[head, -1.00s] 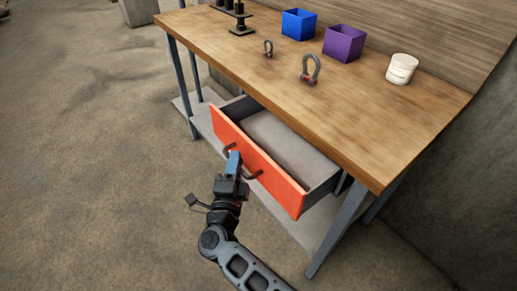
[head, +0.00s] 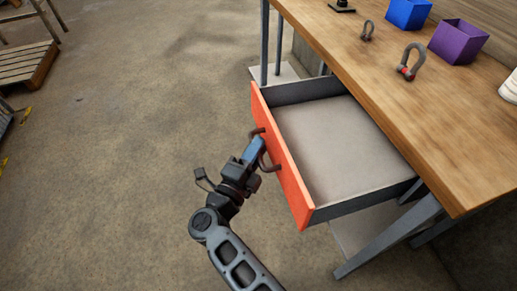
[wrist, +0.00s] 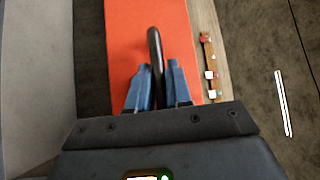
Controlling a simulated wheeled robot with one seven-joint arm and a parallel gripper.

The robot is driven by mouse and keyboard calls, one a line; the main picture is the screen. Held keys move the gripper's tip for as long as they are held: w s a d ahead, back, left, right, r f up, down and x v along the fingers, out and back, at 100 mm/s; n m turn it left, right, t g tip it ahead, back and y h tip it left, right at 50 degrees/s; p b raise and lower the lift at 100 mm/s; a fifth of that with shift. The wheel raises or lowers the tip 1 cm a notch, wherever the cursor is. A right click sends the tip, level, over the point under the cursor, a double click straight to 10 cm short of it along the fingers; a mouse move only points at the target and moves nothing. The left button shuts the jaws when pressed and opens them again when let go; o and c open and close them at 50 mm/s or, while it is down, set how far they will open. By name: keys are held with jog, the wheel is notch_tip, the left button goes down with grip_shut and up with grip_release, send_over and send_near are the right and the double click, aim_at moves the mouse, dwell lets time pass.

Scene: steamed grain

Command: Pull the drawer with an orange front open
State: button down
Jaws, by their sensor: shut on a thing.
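The drawer with an orange front (head: 290,175) stands well out from under the wooden workbench. Its grey inside (head: 340,140) shows and looks empty. A dark curved handle (head: 266,163) sits on the front. My gripper (head: 256,150) is at the handle, in front of the orange panel. In the wrist view, the blue fingers (wrist: 156,85) are on both sides of the dark handle bar (wrist: 155,50), shut on it, against the orange front (wrist: 125,40).
The workbench top (head: 400,110) carries two shackles (head: 411,62), a blue bin (head: 408,13), a purple bin (head: 458,40) and a white object (head: 510,85). A bench leg (head: 395,233) stands right of the drawer.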

jog(key=c, duration=1.2)
grip_release()
jog(key=shift+o, duration=0.2)
jog(key=v, duration=0.7)
jog(key=shift+s+b, duration=0.35)
jog(key=shift+s+a+f, duration=0.1)
jog(key=shift+a+f, duration=0.05)
jog(key=shift+a, duration=0.05)
